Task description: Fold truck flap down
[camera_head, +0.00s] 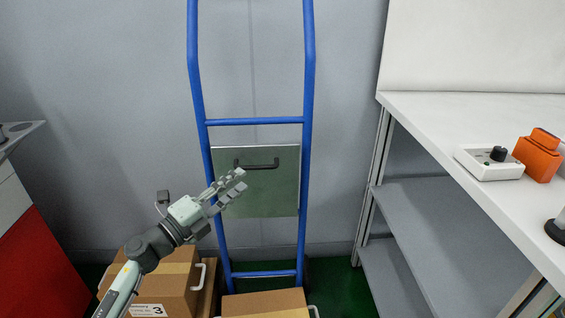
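The blue hand truck (310,95) stands upright against the grey wall. Its flap (275,195), a greenish-grey metal plate with a dark handle (262,165), is upright between the rails. My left gripper (239,182) is in front of the flap's left part, below and left of the handle. Its fingers point up and to the right. I cannot tell from this view whether it touches the flap or how far apart its fingertips are. It seems to hold nothing. My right gripper is out of view.
Cardboard boxes (178,280) with white handles stand at lower left, and another box (265,303) is at the truck's foot. A white workbench (440,125) with a control box (490,165) and an orange device (538,157) is at right. A red-and-white cabinet (30,250) is at left.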

